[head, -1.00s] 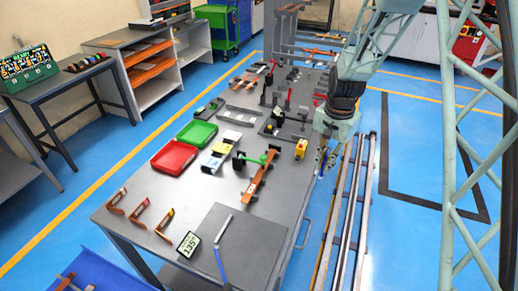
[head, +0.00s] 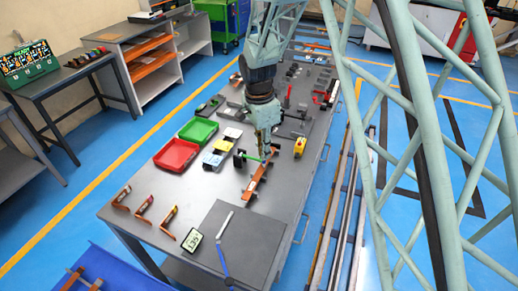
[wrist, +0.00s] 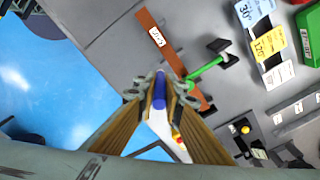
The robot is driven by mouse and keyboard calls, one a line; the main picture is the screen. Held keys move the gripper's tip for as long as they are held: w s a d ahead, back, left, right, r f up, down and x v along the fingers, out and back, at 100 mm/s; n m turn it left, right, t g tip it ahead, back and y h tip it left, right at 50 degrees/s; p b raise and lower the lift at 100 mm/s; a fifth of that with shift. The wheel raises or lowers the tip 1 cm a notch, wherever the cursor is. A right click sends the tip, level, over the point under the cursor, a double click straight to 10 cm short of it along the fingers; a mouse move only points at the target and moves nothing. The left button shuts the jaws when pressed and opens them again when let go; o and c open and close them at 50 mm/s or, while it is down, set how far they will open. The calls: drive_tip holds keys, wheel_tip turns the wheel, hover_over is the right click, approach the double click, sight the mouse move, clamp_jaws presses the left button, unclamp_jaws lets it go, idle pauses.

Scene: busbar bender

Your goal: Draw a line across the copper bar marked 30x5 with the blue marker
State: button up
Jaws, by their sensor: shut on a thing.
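My gripper (head: 264,150) points down over the workbench, at the far end of a long copper bar (head: 256,182). In the wrist view its fingers (wrist: 160,92) are shut on the blue marker (wrist: 160,100), whose blue end points towards the bar. The copper bar also shows in the wrist view (wrist: 174,60), with a white label (wrist: 157,37) too small to read surely. A green-handled clamp (wrist: 205,72) is beside the bar. The marker's tip looks close to the bar's edge; I cannot tell whether they touch. No drawn line is visible on the bar.
Red (head: 176,155) and green (head: 198,130) trays stand left on the bench. Several angle cards (wrist: 268,42) lie near the clamp. Short copper pieces (head: 143,205) stand at the front left. A dark plate (head: 240,245) fills the near corner.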

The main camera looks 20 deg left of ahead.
drive_tip(key=shift+s+a+r, duration=0.15)
drive_tip(key=shift+s+a, duration=0.2)
drive_tip(key=shift+a, duration=0.45)
drive_tip(key=shift+f+b, duration=0.8)
drive_tip(key=shift+f, duration=2.1)
drive_tip(key=shift+f+b, duration=0.6)
drive_tip(key=shift+b, duration=0.1)
idle(1.4)
drive_tip(key=shift+d+b, duration=0.15)
drive_tip(key=shift+b, duration=0.35)
idle(1.7)
